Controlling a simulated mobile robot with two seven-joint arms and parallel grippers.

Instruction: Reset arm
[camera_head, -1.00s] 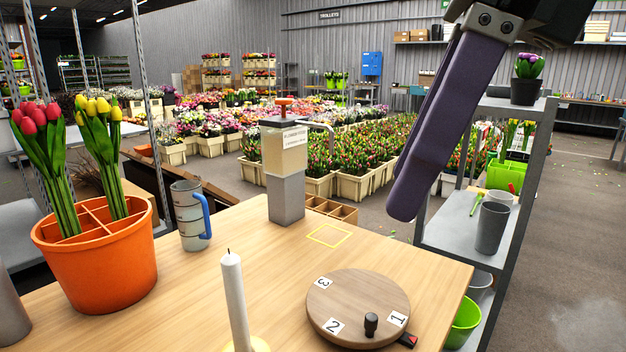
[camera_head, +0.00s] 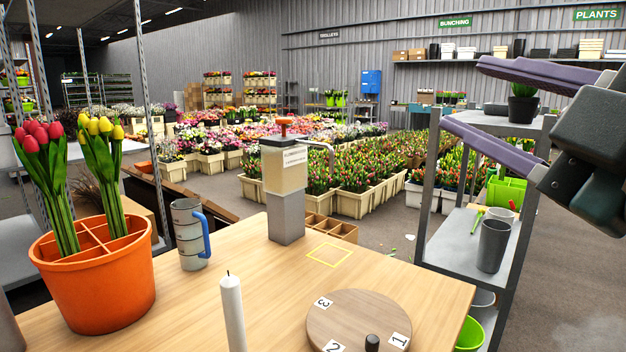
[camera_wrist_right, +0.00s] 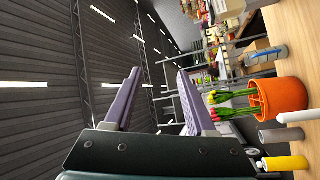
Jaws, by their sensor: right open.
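My right gripper (camera_head: 468,98) is at the upper right in the head view, with its two purple fingers spread apart and nothing between them. It is in the air in front of the grey shelf rack, and its fingers point left. It also shows in the right wrist view (camera_wrist_right: 155,95), open and empty, with the ceiling and shelving beyond. My left gripper is in neither view. On the table, an orange divided pot (camera_head: 98,280) holds red tulips (camera_head: 45,165) and yellow tulips (camera_head: 105,170) in separate compartments.
The wooden table (camera_head: 270,290) carries a measuring jug (camera_head: 188,235), a dispenser (camera_head: 285,185), a white candle (camera_head: 232,312) and a round numbered turntable (camera_head: 345,318). The shelf rack (camera_head: 440,200) at right holds a grey cup (camera_head: 492,246) and a potted plant (camera_head: 522,105). A yellow square outline (camera_head: 328,255) is empty.

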